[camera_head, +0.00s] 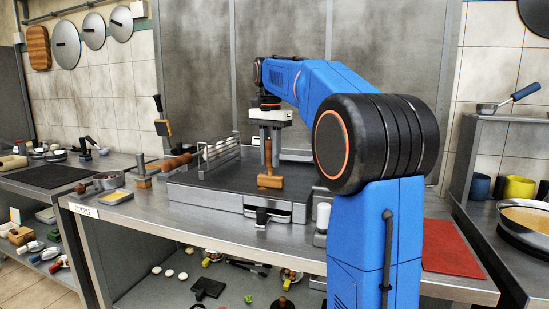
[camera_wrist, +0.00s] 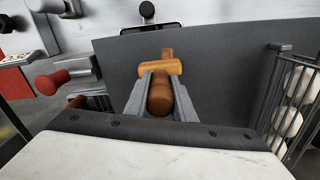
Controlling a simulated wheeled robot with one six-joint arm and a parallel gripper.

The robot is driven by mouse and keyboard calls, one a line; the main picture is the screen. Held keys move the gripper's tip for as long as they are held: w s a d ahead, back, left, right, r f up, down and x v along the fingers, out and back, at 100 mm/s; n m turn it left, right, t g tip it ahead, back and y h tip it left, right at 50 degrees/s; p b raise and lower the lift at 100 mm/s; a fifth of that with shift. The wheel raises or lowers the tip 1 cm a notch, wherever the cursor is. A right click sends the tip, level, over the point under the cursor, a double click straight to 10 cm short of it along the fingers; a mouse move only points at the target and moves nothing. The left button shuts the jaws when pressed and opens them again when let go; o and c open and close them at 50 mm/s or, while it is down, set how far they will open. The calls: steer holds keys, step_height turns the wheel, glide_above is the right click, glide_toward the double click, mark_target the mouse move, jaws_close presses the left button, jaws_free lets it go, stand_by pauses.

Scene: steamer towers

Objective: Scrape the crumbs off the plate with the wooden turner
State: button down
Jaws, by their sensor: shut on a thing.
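The wooden turner (camera_head: 270,181) has an orange-brown crosspiece at its lower end. It also shows in the wrist view (camera_wrist: 160,67), with its rounded handle between my fingers. My gripper (camera_head: 268,148) points down over the plate and is shut on the turner's handle; its grey fingers show in the wrist view (camera_wrist: 160,92). The plate (camera_head: 215,178) is a dark flat griddle surface on a grey metal unit, and it fills the middle of the wrist view (camera_wrist: 225,65). The turner's lower end is at or just above the plate; I cannot tell if they touch. I cannot make out any crumbs.
A wire rack (camera_head: 220,150) with white round things stands at the plate's left back edge. A wooden-handled tool (camera_head: 172,163) and a small bowl (camera_head: 109,180) are to the left. A red mat (camera_head: 447,248) lies on the right.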

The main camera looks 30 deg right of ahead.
steer(key=shift+w+a, duration=0.4)
steer(key=shift+w, duration=0.05)
steer(key=shift+w, duration=0.1)
steer(key=shift+w+a, duration=0.9)
steer(key=shift+w, duration=0.2)
steer(key=shift+f, duration=0.1)
steer(key=shift+r, duration=0.85)
steer(key=shift+r, duration=2.45)
